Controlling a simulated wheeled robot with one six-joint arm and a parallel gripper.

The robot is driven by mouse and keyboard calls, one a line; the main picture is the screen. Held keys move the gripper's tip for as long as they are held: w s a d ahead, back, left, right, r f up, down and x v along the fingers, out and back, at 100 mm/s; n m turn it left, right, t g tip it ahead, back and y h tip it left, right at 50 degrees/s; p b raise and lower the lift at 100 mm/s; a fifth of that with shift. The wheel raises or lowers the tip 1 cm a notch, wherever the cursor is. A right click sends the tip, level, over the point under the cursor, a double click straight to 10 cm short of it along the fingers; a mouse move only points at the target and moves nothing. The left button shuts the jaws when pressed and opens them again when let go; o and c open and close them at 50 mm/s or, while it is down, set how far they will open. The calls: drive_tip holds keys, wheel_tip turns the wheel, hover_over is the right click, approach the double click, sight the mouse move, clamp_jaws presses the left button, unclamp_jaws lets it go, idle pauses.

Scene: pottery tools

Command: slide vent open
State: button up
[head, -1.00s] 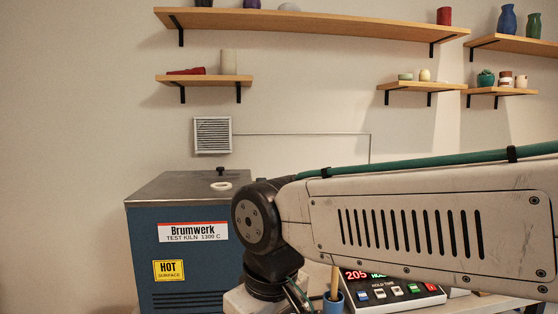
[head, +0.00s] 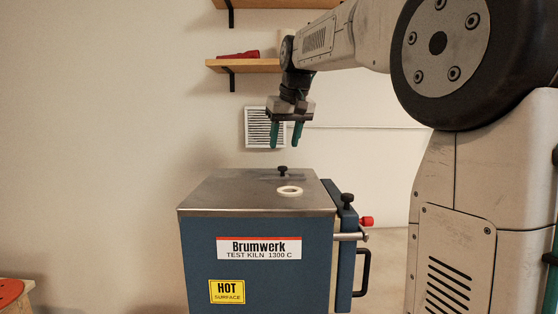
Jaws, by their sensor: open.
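The blue Brumwerk kiln (head: 205,265) has a flat grey metal top (head: 225,195). A small black knob (head: 282,170) stands upright near the top's back edge, and a white ring (head: 290,190) lies in front of it. I cannot tell whether the knob belongs to a sliding vent. A white louvred vent grille (head: 254,127) is on the wall behind, partly hidden by my gripper. My gripper (head: 285,137) points down with its two green fingers apart and empty. In the picture it is above the black knob, with a gap between.
The kiln's right side has a door with a black handle (head: 363,272), a red-tipped latch (head: 366,221) and another black knob (head: 347,199). A wall shelf (head: 225,65) holds a red object near my arm. An orange-topped piece (head: 10,290) stands at lower left.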

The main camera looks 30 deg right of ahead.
sight(284, 167)
drive_tip(key=x, duration=0.5)
drive_tip(key=d+x, duration=0.1)
drive_tip(key=x, duration=0.1)
drive_tip(key=shift+s+f, duration=0.1)
drive_tip(key=shift+f, duration=0.1)
